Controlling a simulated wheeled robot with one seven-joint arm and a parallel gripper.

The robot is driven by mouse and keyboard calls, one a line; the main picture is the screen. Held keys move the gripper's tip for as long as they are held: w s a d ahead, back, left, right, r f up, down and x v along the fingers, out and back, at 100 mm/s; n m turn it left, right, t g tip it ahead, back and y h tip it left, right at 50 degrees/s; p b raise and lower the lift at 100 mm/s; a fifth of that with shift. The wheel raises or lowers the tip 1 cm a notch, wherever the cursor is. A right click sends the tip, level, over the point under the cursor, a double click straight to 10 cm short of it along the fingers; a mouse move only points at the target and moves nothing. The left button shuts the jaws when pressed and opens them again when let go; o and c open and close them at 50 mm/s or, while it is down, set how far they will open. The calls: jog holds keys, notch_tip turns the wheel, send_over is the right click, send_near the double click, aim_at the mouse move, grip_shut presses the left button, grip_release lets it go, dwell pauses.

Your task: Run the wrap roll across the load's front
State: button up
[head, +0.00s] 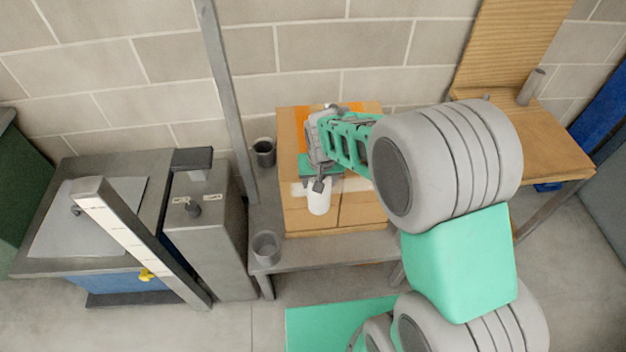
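The load is a stack of tan cardboard boxes (352,212) on a grey bench against the wall. A white cylinder, which looks like the wrap roll (319,200), is upright over the near part of the load in the picture. My gripper (319,184) comes in from the right and points down, with its dark tips at the top of the roll. The tips are too small to show whether they grip the roll or only touch it. A pale band (359,185) lies across the boxes beside the roll. My arm and gripper hide part of the load's top.
A grey post (229,100) rises left of the load. Two grey cups (264,152) (266,247) stand on the bench's left side. A wooden chair-like stand (540,140) is at right.

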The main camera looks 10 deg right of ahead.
jog(key=d, duration=2.2)
jog(key=shift+b, duration=0.4)
dwell(1.3)
jog(key=shift+s, duration=0.1)
jog(key=s+p, duration=0.1)
jog(key=s, duration=0.5)
jog(key=shift+s+p, duration=0.3)
jog(key=shift+s, duration=0.1)
dwell(0.6)
